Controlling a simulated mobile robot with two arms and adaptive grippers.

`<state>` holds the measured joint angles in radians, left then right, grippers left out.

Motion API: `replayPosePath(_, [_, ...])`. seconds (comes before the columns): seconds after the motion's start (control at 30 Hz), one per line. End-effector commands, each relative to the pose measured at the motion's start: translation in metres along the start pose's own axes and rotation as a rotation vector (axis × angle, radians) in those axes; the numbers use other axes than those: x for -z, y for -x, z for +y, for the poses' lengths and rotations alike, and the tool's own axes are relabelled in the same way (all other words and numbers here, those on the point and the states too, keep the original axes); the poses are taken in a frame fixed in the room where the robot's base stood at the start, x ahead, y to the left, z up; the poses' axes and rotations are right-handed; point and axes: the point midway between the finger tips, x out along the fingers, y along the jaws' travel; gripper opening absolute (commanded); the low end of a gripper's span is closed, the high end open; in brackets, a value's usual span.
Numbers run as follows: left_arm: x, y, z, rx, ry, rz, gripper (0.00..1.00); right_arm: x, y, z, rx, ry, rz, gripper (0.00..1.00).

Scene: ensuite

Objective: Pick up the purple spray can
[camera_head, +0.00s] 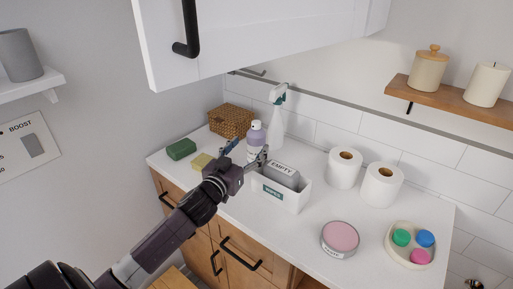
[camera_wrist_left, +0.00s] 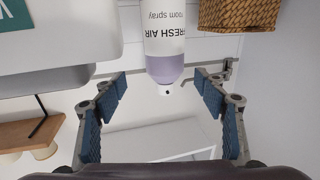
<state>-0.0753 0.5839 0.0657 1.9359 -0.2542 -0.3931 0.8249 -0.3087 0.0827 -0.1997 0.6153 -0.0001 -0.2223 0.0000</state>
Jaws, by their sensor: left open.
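In the left wrist view, which is upside down, the can (camera_wrist_left: 165,45) shows a white "FRESH AIR room spray" label and a lavender shoulder with a white nozzle. My left gripper (camera_head: 249,153) is open in front of the can. In the wrist view the two blue-padded fingers of the gripper (camera_wrist_left: 162,88) are spread to either side of the can's top, with gaps at both sides. The can's lower part is hidden behind the gripper in the head view. My right gripper is not in view.
A white bin (camera_head: 283,194) holding a grey "EMPTY" box stands close right of the gripper. A white spray bottle (camera_head: 277,122) and wicker basket (camera_head: 231,120) are behind. Green (camera_head: 181,149) and yellow (camera_head: 202,161) sponges lie left. A cabinet (camera_head: 260,40) hangs above.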

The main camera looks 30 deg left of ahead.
Motion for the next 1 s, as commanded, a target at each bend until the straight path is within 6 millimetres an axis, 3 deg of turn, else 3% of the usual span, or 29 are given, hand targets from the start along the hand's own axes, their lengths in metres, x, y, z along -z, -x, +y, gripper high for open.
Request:
replayPosePath(0.7, [-0.011,-0.069,-0.008,0.001,0.000,-0.001,0.65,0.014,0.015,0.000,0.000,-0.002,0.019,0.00])
replayPosePath(1.0, [-0.012,-0.073,-0.008,0.000,0.000,-0.001,0.65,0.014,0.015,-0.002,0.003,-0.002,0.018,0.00])
